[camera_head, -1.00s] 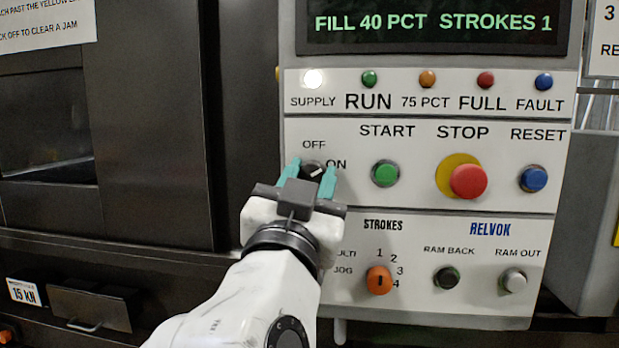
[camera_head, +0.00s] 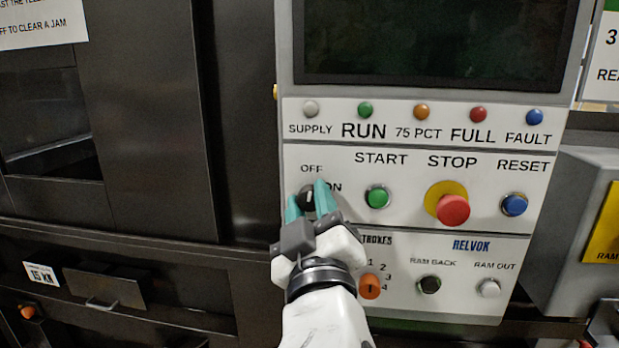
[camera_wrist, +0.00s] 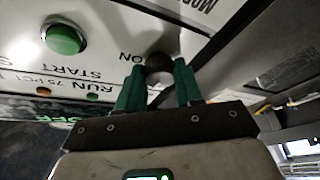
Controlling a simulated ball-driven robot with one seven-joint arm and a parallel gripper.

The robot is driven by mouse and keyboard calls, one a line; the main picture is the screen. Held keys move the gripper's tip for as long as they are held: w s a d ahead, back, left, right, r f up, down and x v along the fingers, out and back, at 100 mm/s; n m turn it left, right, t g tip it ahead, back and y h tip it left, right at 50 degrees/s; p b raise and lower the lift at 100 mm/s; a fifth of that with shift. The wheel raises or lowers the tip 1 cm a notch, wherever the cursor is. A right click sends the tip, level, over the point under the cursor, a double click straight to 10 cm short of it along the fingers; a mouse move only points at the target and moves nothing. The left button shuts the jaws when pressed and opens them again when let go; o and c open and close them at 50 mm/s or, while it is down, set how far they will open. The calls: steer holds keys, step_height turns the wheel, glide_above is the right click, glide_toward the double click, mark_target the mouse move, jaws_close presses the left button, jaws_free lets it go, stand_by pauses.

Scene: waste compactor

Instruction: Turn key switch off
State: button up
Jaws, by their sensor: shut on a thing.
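The key switch (camera_head: 306,198) is a dark round knob below the OFF label on the white control panel, with ON to its right. My gripper (camera_head: 309,203) has its teal fingers on either side of the knob and is shut on it. In the wrist view the dark knob (camera_wrist: 159,68) sits between the two teal fingertips (camera_wrist: 159,75). The pointer seems to stand close to upright, toward OFF, though the fingers partly cover it. The supply lamp (camera_head: 311,108) is unlit and the display (camera_head: 430,40) is dark.
The green START button (camera_head: 377,197), red STOP button (camera_head: 453,210) and blue RESET button (camera_head: 514,205) are right of my gripper. The orange strokes selector (camera_head: 370,286) is close to my wrist. Dark machine doors (camera_head: 150,120) stand to the left.

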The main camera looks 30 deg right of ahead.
steer(key=shift+r+n+y+p, duration=0.1)
steer(key=shift+n+y+p, duration=0.5)
steer(key=shift+n+p, duration=0.65)
steer(key=o, duration=1)
steer(key=shift+o, duration=0.2)
steer(key=b+v, duration=0.3)
steer(key=v, duration=0.8)
steer(key=shift+w, duration=0.1)
